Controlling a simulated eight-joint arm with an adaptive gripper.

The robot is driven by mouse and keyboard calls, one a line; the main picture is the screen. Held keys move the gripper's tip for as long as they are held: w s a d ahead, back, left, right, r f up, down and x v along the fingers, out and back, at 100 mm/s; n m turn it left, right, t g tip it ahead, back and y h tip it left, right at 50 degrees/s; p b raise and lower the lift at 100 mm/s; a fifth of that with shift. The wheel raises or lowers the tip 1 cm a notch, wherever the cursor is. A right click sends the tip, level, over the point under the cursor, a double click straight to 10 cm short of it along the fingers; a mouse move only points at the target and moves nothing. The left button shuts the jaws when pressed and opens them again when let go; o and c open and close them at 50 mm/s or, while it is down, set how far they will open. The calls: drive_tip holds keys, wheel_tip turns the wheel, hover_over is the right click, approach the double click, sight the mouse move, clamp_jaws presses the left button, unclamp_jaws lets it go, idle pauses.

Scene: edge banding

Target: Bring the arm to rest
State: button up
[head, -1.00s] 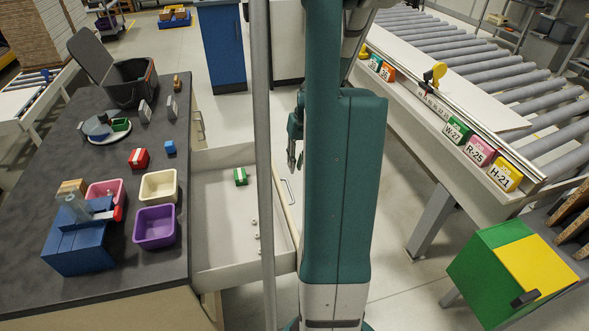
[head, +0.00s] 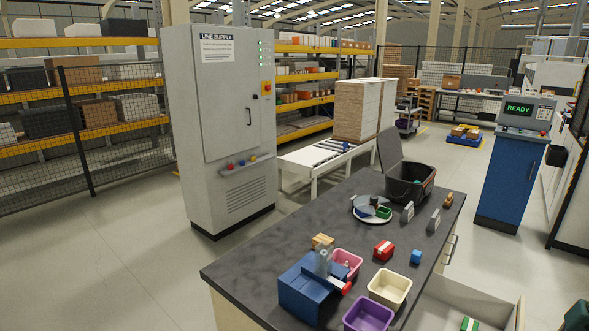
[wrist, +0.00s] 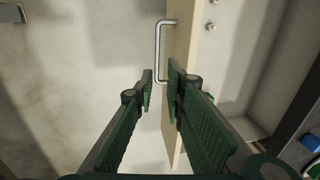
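My gripper (wrist: 160,72) shows in the wrist view with its two green-padded fingers apart and nothing between them. It is above the pulled-out drawer's wooden front (wrist: 183,30) and metal handle (wrist: 158,52), with no visible contact. The drawer interior (wrist: 236,85) is on the right of that view. The gripper is outside the head view; only a teal bit of my arm shows at the lower right edge.
The dark worktop (head: 245,262) holds a blue fixture (head: 300,290), a cream bin (head: 390,288), a purple bin (head: 368,314), a red block (head: 383,250) and a black lidded box (head: 410,182). A grey cabinet (head: 222,120) stands behind. Open floor lies left.

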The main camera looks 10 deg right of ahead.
drive_tip(key=w+a+r+n+h, duration=0.1)
drive_tip(key=w+a+r, duration=0.3)
drive_tip(key=a, duration=0.5)
drive_tip(key=w+a+r+n+t, duration=0.1)
drive_tip(key=w+a+r+n, duration=0.15)
drive_tip(key=a+r, duration=0.45)
drive_tip(key=w+a+r+h, duration=0.1)
drive_tip(key=w+a+r, duration=0.3)
drive_tip(key=a, duration=0.6)
drive_tip(key=s+a+r+n+t, duration=0.1)
drive_tip(key=s+a+r, duration=0.1)
drive_tip(key=a, duration=0.7)
drive_tip(key=s+a+r+n+t+p, duration=0.1)
drive_tip(key=s+a+r+n+t, duration=0.1)
drive_tip(key=a, duration=0.7)
drive_tip(key=s+a+r+n+t, duration=0.1)
drive_tip(key=s+a+n, duration=0.1)
drive_tip(key=a, duration=0.8)
drive_tip(key=shift+s+r+t, duration=0.3)
drive_tip(key=shift+s+r, duration=0.1)
drive_tip(key=shift+s, duration=0.1)
